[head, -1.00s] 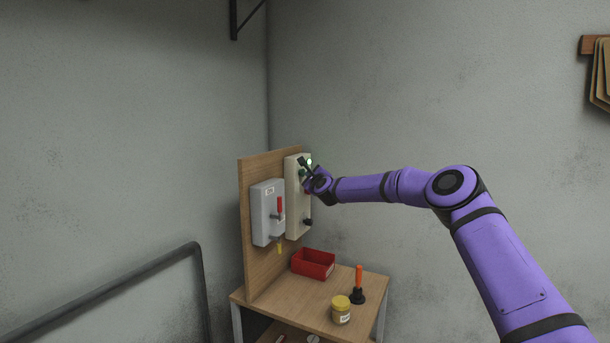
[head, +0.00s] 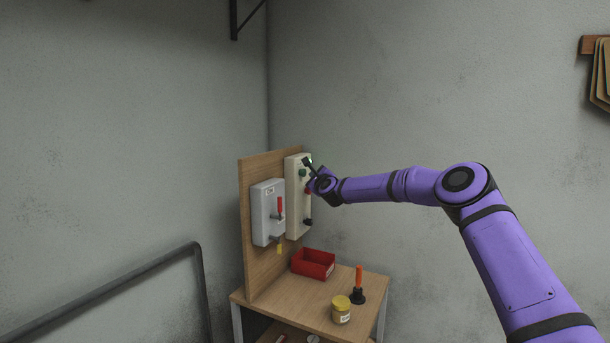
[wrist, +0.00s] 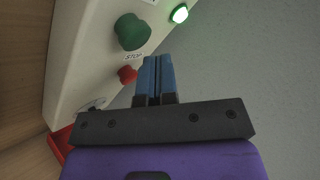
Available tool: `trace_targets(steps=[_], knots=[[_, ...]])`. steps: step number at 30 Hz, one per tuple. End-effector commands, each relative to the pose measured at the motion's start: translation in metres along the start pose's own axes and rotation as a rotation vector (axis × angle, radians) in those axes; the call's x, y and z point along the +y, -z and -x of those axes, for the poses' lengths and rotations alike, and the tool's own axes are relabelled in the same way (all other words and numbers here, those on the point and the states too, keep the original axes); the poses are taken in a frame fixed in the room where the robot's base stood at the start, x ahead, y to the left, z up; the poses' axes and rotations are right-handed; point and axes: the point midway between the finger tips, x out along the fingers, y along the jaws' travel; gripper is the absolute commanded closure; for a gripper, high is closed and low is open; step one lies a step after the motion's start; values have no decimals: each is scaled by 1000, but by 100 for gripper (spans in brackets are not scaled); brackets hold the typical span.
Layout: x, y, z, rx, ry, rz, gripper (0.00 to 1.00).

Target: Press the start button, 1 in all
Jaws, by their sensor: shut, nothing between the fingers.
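A cream control panel (head: 295,210) is fixed upright on a wooden board. A round green button (wrist: 132,31) sticks out of its face near the top; it also shows in the head view (head: 302,173). A green lamp (wrist: 180,13) above it is lit. A red button (wrist: 127,74) with a STOP label sits below. My gripper (wrist: 158,62) is shut and empty, its blue fingertips in front of the panel to the right of the buttons in the wrist view. I see a gap to the green button there.
A grey box (head: 265,228) with a red lever is beside the panel. On the wooden table (head: 290,303) below stand a red bin (head: 313,264), a yellow-lidded jar (head: 341,310) and an orange-handled plunger-like tool (head: 358,287). The air right of the panel is free apart from my arm.

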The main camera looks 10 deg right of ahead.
Motion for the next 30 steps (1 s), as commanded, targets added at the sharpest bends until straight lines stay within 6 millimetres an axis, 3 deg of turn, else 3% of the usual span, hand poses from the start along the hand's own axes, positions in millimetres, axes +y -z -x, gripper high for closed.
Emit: trace_targets(steps=[8,30], knots=[[-2,2,2,1,1,0,100],[-26,26,35,1,1,0,100]])
